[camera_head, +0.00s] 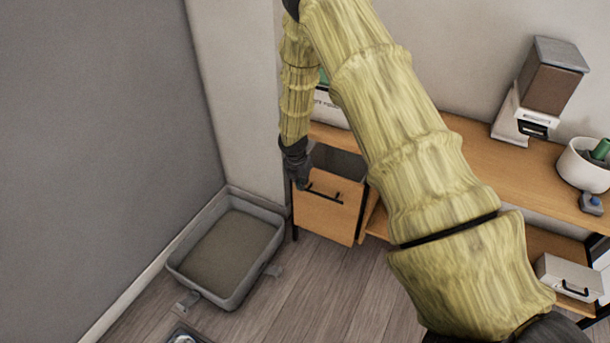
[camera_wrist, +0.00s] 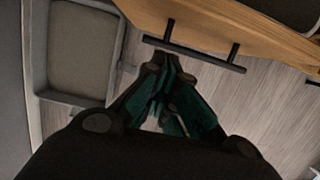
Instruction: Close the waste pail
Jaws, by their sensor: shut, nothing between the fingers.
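The waste pail has a wooden front (camera_head: 328,212) with a black bar handle and stands at the left end of the wooden unit. It is pulled open, and a dark opening shows behind its front. Its front also shows at the top of the wrist view (camera_wrist: 225,22), with the black handle (camera_wrist: 195,53) below it. My gripper (camera_head: 302,183) is at the upper left of the pail front, left of the handle. In the wrist view my gripper (camera_wrist: 168,72) is shut and empty, with its fingertips close to the handle; contact cannot be told.
A grey tray (camera_head: 182,268) lies on the floor left of the pail, against the grey wall. The wooden counter (camera_head: 470,160) holds a grinder-like machine (camera_head: 540,90) and a white pot (camera_head: 583,172). A white box (camera_head: 568,277) sits on the lower shelf. Floor in front is mostly clear.

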